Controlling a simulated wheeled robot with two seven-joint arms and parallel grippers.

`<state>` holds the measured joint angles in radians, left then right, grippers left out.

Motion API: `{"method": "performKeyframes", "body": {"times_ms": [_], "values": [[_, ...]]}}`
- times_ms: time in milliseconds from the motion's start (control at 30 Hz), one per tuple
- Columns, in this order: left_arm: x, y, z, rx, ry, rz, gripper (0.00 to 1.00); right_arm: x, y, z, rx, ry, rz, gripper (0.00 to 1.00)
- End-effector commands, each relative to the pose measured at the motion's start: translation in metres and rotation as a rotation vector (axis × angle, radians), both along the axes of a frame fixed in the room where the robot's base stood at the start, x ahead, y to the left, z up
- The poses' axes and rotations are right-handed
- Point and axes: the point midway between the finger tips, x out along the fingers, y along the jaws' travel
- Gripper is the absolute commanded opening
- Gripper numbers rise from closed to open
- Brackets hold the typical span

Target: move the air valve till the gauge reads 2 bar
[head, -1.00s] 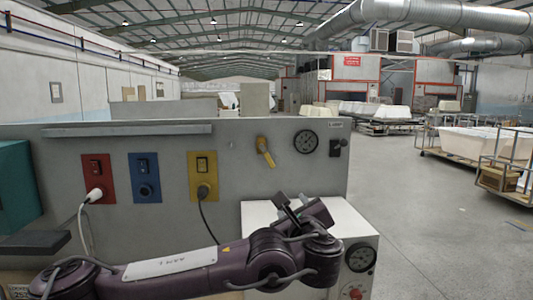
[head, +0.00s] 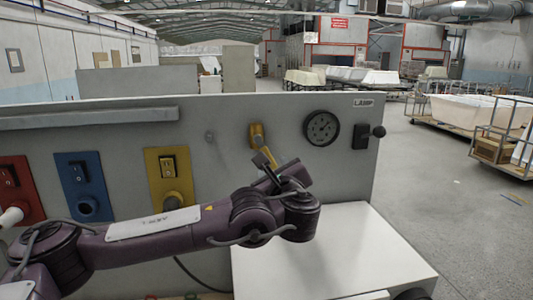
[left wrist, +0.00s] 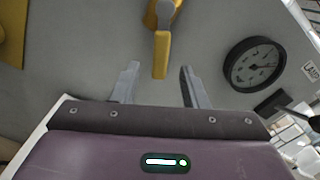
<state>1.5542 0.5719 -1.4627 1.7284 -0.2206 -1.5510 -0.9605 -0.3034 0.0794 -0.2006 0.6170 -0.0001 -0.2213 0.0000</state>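The air valve has a yellow lever (head: 257,137) on the grey panel, partly hidden by my left gripper in the head view. In the left wrist view the lever (left wrist: 161,52) points toward my gripper. The round black gauge (head: 321,128) is right of the valve. It also shows in the left wrist view (left wrist: 254,64); its reading is too small to tell. My left gripper (head: 268,158) is just below the valve. In the left wrist view its two fingers (left wrist: 158,76) stand apart, empty, with the lever's end lined up between their tips. My right gripper is out of view.
A black lever switch (head: 362,135) under a LAMP label is right of the gauge. Red (head: 16,190), blue (head: 85,187) and yellow (head: 168,178) socket plates are at left. A white-topped box (head: 345,250) stands below my gripper.

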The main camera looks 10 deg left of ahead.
Motion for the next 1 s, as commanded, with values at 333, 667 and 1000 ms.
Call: {"method": "performKeyframes", "body": {"times_ms": [333, 667, 1000], "values": [[0.049, 0.021, 0.004, 0.0, 0.0, 0.002, 0.4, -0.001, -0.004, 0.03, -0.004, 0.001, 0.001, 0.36], [0.058, 0.025, 0.001, 0.0, -0.001, 0.0, 0.4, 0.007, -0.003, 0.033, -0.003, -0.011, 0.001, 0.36], [0.058, 0.025, 0.0, 0.0, -0.001, 0.0, 0.06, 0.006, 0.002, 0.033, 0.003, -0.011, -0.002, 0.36]]}}
